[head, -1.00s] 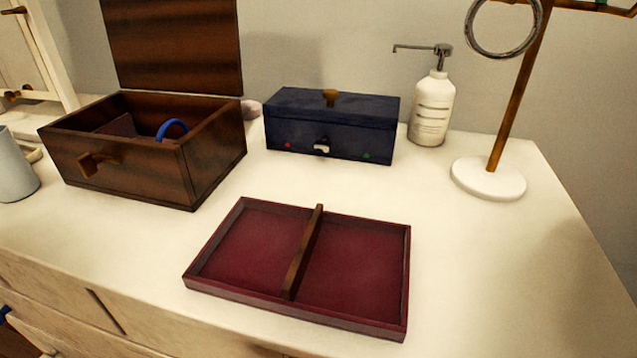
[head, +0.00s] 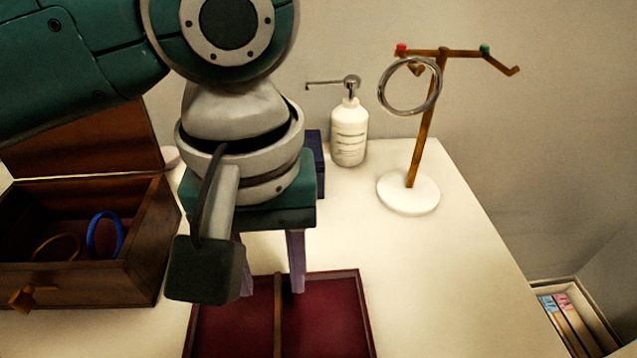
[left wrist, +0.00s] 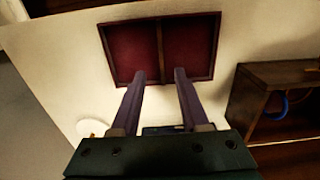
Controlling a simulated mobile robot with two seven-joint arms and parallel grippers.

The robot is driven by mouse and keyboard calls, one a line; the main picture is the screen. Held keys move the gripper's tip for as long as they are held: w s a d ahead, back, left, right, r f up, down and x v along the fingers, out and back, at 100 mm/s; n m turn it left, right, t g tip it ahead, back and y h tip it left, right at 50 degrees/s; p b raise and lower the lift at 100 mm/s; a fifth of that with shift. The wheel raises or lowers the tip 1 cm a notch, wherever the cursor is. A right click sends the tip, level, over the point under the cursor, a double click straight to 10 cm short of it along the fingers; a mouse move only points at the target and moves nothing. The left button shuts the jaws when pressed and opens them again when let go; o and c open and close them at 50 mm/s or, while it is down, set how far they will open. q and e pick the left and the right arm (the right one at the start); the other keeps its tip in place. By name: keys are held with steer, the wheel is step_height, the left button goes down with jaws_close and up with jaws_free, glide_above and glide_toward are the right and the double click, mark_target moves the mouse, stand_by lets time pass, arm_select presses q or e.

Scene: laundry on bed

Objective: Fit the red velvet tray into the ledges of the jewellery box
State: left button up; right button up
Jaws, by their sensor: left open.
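The red velvet tray (head: 325,318) lies flat on the white dresser top at the bottom of the head view, with a wooden divider (head: 278,315) across its middle. It also shows in the left wrist view (left wrist: 188,45). The brown wooden jewellery box (head: 140,240) stands open at the left with its lid up; a blue ring (head: 105,235) and an amber ring (head: 57,247) are inside. My left gripper (head: 272,292) is open and empty, its fingers pointing down above the tray's far edge. Its fingertips (left wrist: 160,75) straddle the divider's line. My right gripper is not in view.
A dark blue box (head: 314,165) is mostly hidden behind my left arm. A white pump bottle (head: 349,135) and a stand (head: 409,192) with a silver ring stand at the back right. Dresser top right of the tray is clear. A bin of books (head: 570,320) is lower right.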

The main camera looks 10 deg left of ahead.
mark_target(277, 318)
arm_select(q)
step_height(277, 318, down, 3)
steer(key=shift+s+r, duration=0.1)
step_height(277, 318, down, 6)
steer(key=shift+a+r+b, duration=0.1)
steer(key=shift+a+b, duration=0.05)
steer(key=shift+b, duration=0.6)
steer(key=shift+c, duration=0.3)
jaws_close()
stand_by(0.5)
